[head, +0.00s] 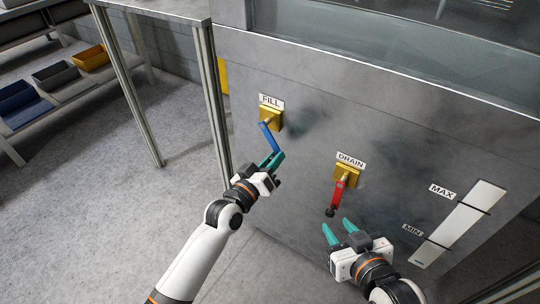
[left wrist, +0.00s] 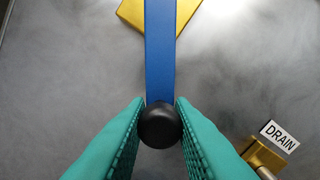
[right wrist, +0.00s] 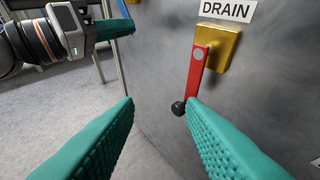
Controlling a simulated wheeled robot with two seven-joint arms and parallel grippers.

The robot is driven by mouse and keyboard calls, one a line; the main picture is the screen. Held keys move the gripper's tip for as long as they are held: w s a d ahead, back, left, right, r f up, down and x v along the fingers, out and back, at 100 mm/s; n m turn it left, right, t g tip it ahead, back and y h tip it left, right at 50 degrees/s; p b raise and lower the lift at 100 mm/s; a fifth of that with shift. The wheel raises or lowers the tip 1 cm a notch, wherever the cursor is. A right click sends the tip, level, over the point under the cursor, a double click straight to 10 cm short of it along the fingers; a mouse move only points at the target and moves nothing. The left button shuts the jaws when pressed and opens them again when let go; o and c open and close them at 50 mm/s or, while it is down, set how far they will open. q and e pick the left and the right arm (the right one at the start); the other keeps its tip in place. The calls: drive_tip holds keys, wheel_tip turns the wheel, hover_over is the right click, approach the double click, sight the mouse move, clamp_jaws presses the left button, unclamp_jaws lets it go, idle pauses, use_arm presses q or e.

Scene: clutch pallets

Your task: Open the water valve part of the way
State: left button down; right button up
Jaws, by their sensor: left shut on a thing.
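The blue lever (head: 268,138) of the valve labelled FILL (head: 271,101) hangs from its yellow block (head: 271,118), tilted down to the right. My left gripper (head: 272,161) is shut on the lever's lower end. In the left wrist view, the blue lever (left wrist: 160,60) ends in a black knob (left wrist: 159,126) between the teal fingers. The red lever (head: 337,194) labelled DRAIN (head: 351,160) hangs almost straight down. My right gripper (head: 340,232) is open and empty below it. In the right wrist view, the red lever (right wrist: 196,78) is beyond the open fingers.
A gauge strip (head: 458,226) marked MAX and MIN is at the right of the metal tank front (head: 300,170). A metal table (head: 165,8) stands at the tank's left. Bins (head: 55,75) sit on a rack at the far left. The floor between is clear.

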use_arm(q)
drive_tip(key=shift+s+d+r+n, duration=0.1)
drive_tip(key=shift+d+r+n, duration=0.1)
drive_tip(key=shift+n, duration=0.1)
use_arm(e)
drive_tip(key=shift+s+d+f+g+h, duration=0.2)
drive_tip(key=shift+s+d+f+g, duration=0.05)
drive_tip(key=shift+s+f+g, duration=0.4)
drive_tip(key=shift+s+d+f+g+h, duration=0.25)
drive_tip(key=shift+s+f+g, duration=0.3)
drive_tip(key=shift+f, duration=0.15)
use_arm(q)
drive_tip(key=c, duration=1.3)
unclamp_jaws()
drive_tip(key=shift+s+a+p, duration=0.15)
drive_tip(key=shift+p, duration=0.2)
drive_tip(key=p+v, duration=0.2)
drive_tip(key=v, duration=0.9)
drive_tip(key=shift+s+a, duration=0.15)
drive_tip(key=shift+s, duration=0.1)
use_arm(e)
drive_tip(key=s+d+f+g+h, duration=0.1)
drive_tip(key=s+d+f+g, duration=0.2)
drive_tip(key=s+g, duration=0.3)
drive_tip(key=s+f, duration=0.1)
drive_tip(key=s, duration=0.2)
drive_tip(key=shift+s, duration=0.15)
